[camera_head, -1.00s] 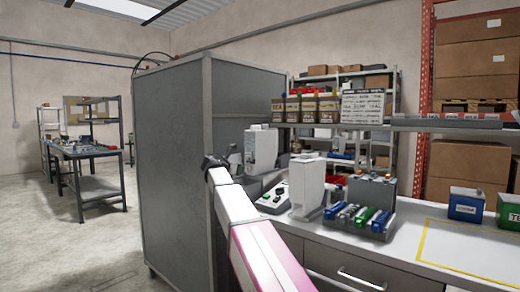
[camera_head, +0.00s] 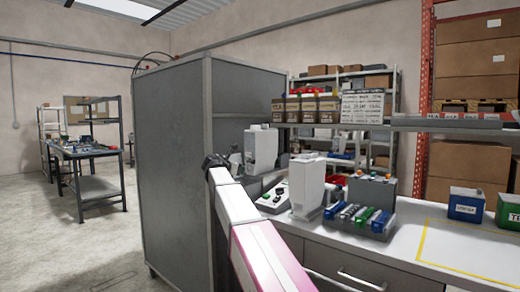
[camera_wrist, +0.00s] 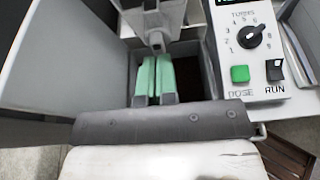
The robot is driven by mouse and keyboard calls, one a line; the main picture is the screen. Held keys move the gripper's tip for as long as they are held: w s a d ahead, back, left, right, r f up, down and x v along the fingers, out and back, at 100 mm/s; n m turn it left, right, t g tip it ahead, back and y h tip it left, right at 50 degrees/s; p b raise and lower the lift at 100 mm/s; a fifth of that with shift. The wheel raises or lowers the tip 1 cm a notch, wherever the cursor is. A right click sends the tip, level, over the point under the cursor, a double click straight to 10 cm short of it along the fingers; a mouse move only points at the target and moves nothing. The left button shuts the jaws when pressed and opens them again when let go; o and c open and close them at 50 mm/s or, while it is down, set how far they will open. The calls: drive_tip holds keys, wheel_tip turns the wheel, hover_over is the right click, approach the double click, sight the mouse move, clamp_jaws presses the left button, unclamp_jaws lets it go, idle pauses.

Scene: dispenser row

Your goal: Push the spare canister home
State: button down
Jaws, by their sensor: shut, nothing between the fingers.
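My gripper (camera_wrist: 153,99) shows in the wrist view with its two pale green fingers side by side, shut and empty. Below the band is a broad white surface (camera_wrist: 165,162). I cannot tell for sure which part is the spare canister. In the head view my wrist is at the cabinet's edge, left of a white dispenser (camera_head: 261,150); the fingertips are hidden there. A second white dispenser (camera_head: 308,186) stands to the right.
The control panel (camera_wrist: 249,50) has a dial, a green button and a black switch, right of my fingers. A tall grey cabinet (camera_head: 175,170) stands close on the left. The yellow-outlined bench area (camera_head: 450,245) is clear.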

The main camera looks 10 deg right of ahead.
drive_tip(key=shift+w+d, duration=0.7)
drive_tip(key=shift+d, duration=0.25)
drive_tip(key=shift+w+d, duration=0.1)
drive_tip(key=s+a, duration=0.5)
drive_tip(key=a, duration=0.1)
drive_tip(key=shift+a, duration=0.35)
